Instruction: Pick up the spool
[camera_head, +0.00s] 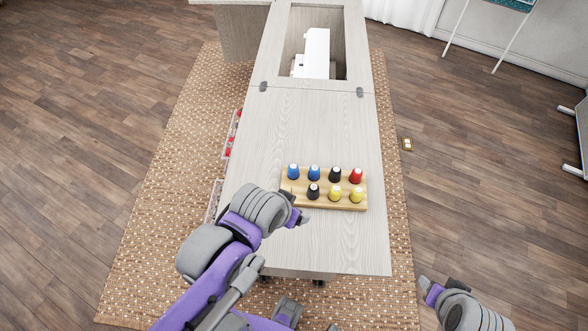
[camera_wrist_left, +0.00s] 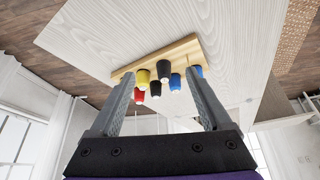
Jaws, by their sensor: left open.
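Several coloured spools stand in two rows on a wooden rack (camera_head: 288,200) on the table. The back row has two blue spools (camera_head: 293,172), a black one (camera_head: 335,175) and a red one (camera_head: 356,176); the front row has a black spool (camera_head: 313,191) and two yellow ones (camera_head: 334,193). In the left wrist view, a yellow spool (camera_wrist_left: 142,78) and others show beyond the jaws. My left gripper (camera_head: 301,213) is beside the rack's front left corner; its open jaws (camera_wrist_left: 158,77) hold nothing. My right gripper (camera_head: 427,285) is off the table's right side, its jaws unclear.
The pale wood table (camera_head: 320,130) is clear behind the rack and in front of it. A white sewing machine (camera_head: 316,55) sits in the recess at the far end. Clear bins with red items (camera_head: 231,135) hang along the table's left side.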

